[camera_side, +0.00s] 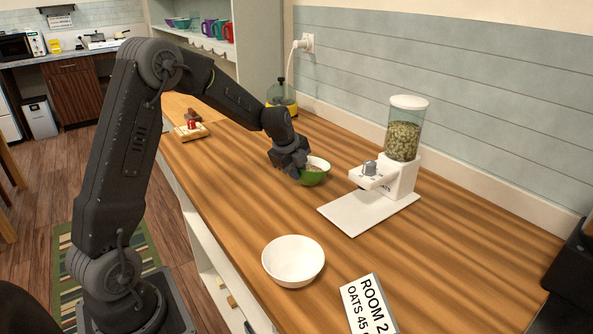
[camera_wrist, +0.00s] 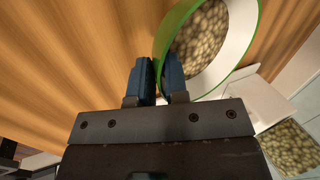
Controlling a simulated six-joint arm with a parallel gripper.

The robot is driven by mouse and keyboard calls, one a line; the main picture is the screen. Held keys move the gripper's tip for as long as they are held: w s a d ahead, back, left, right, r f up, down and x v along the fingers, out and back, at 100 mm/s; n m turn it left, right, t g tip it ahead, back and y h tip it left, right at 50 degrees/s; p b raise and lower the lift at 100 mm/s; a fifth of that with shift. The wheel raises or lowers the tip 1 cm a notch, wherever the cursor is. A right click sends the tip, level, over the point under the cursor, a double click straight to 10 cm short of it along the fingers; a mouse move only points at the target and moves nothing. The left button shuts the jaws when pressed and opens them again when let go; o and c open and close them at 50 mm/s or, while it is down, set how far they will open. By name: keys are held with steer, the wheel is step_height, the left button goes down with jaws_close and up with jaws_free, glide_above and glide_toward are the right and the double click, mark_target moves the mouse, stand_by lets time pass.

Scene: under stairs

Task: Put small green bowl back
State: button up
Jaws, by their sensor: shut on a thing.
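The small green bowl (camera_side: 314,178) has a white inside and is on or just above the wooden counter, left of the dispenser; I cannot tell whether it touches the wood. It holds pale brown oats or grains, seen clearly in the wrist view, where its green rim (camera_wrist: 258,28) shows too. My gripper (camera_side: 297,172) is at the bowl's left side. In the wrist view my gripper (camera_wrist: 158,75) has one finger outside the wall and one inside, shut on the rim. A shelf (camera_side: 200,42) at the back holds bowls (camera_side: 181,23) and several coloured mugs (camera_side: 208,28).
A white dispenser (camera_side: 402,176) with a clear grain-filled hopper stands on a white base plate, right of the bowl. A white bowl (camera_side: 293,261) and a card (camera_side: 367,305) reading "ROOM 2 OATS 45" lie in front. A yellow-based appliance (camera_side: 282,100) stands behind.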

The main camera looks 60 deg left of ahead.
steer(key=shift+r, duration=0.1)
jaws_close()
steer(key=shift+s+d+r, duration=0.15)
steer(key=shift+s+d, duration=0.05)
steer(key=shift+s, duration=0.05)
steer(key=s+d+r+n+g+y, duration=0.2)
steer(key=s+r+n, duration=0.1)
steer(key=s+n, duration=0.4)
steer(key=s+d+r+n+g+y, duration=0.1)
steer(key=s+r+n, duration=0.3)
steer(key=s, duration=0.5)
steer(key=s+d+r+n+g+y, duration=0.2)
steer(key=s+n, duration=0.5)
steer(key=s, duration=0.1)
steer(key=shift+n, duration=0.3)
steer(key=w+d+f, duration=0.2)
steer(key=d, duration=0.1)
steer(key=w+d+f, duration=0.2)
steer(key=d, duration=0.1)
steer(key=w+d+f, duration=0.2)
steer(key=d+f, duration=0.1)
steer(key=shift+f, duration=2.05)
